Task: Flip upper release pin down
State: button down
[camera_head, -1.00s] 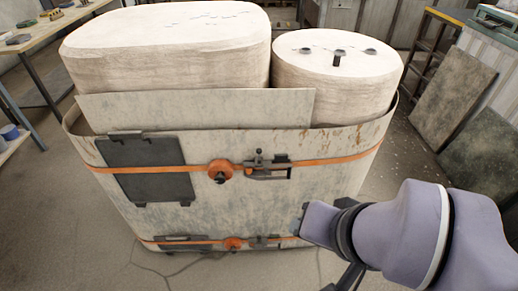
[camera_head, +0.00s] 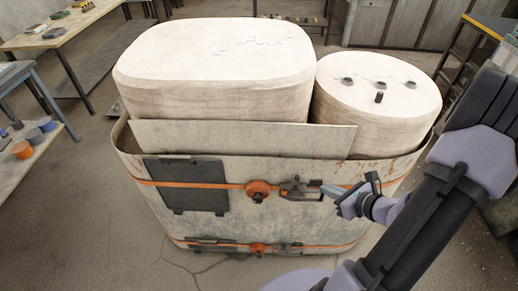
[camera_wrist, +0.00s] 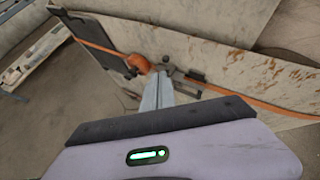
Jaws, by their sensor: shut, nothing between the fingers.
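The upper release pin (camera_head: 297,180) is a small dark knob standing up at the latch on the upper orange strap. The latch bracket (camera_head: 302,195) is dark metal on the front of the large weathered container (camera_head: 272,222). My gripper (camera_head: 325,189) is shut and empty, with its fingertips close to the right side of the latch. In the wrist view the fingers (camera_wrist: 158,92) point toward the pin (camera_wrist: 166,60), whose lower part is partly hidden behind the tips. I cannot tell whether they touch it.
An orange round fitting (camera_head: 258,190) sits left of the latch, beside a dark panel (camera_head: 187,184). A lower strap with a similar latch (camera_head: 285,248) runs near the floor. Two pale blocks fill the container top.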

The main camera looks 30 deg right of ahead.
jog(key=shift+s+d+f+m, duration=0.4)
jog(key=shift+s+f+m, duration=0.05)
jog(key=shift+m, duration=0.05)
jog(key=d+b+x, duration=0.1)
jog(key=b+x, duration=0.3)
jog(key=x, duration=1)
jog(key=shift+a, duration=0.3)
